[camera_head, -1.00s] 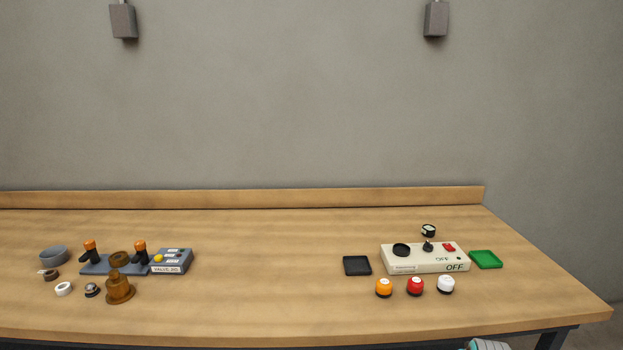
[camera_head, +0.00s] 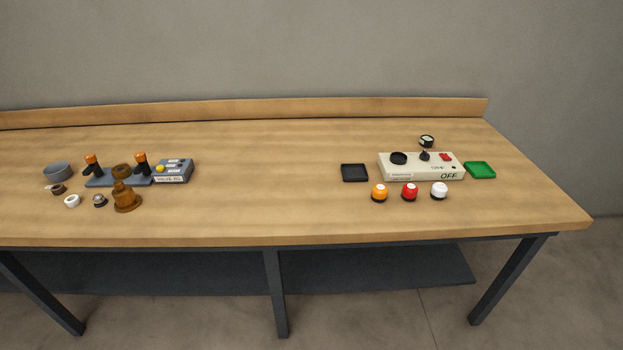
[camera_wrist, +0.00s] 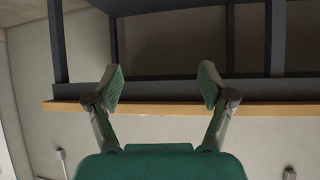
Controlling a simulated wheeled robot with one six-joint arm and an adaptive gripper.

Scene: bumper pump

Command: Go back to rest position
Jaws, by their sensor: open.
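My gripper (camera_wrist: 160,86) shows in the wrist view with its two green-padded fingers spread apart and nothing between them. Beyond the fingers in that view are the wooden edge (camera_wrist: 160,107) and dark frame of the bench, seen upside down. My gripper and arm do not show in the head view. The bench (camera_head: 270,190) stands against the wall in the head view.
A cream control box (camera_head: 421,167) sits on the right, between a black tray (camera_head: 354,173) and a green tray (camera_head: 480,170). Orange, red and white buttons stand before it. A grey valve panel (camera_head: 172,171) and brass parts sit left. The bench middle is clear.

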